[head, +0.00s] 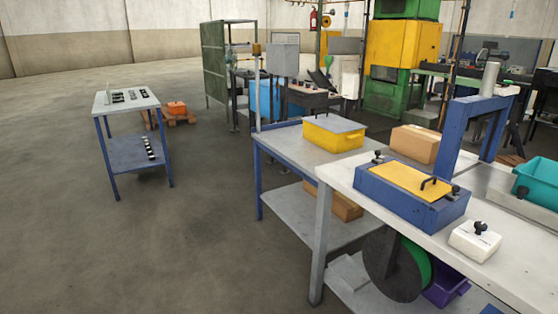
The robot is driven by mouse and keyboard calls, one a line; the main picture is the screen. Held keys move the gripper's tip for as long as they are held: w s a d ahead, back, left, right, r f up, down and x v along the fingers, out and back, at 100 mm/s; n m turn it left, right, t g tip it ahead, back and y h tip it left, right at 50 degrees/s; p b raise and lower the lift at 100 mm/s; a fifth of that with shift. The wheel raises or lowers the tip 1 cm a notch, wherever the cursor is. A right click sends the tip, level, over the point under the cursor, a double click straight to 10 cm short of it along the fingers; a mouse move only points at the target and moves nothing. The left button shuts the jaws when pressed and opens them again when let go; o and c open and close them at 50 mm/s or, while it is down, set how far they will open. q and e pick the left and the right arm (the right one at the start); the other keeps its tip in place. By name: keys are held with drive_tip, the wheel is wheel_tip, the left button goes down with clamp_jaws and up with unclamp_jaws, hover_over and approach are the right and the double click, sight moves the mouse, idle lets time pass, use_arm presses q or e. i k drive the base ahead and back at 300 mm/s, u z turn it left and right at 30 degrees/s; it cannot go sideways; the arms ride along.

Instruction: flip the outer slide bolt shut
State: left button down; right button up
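A blue box (430,209) with a yellow lid (405,180) sits on the white workbench at the right. A black handle (430,184) stands on the lid towards its right end. A small black fitting (378,157) shows at the box's far left corner, and another black fitting (456,190) at its right end. They may be slide bolts, but they are too small to tell which is the outer one or how they are set. Neither of my grippers is in view.
The white bench (345,180) also carries a white block with a black knob (475,241), a teal bin (535,182) and a blue frame (458,135). A blue table with a yellow box (333,135) stands behind. Open floor (130,250) lies at the left.

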sight(378, 152)
drive_tip(key=u, duration=0.5)
drive_tip(key=k, duration=0.6)
drive_tip(key=u, duration=0.1)
drive_tip(key=i, duration=1.25)
drive_tip(key=z, duration=1.45)
drive_tip(key=i, duration=0.7)
drive_tip(key=z, duration=0.65)
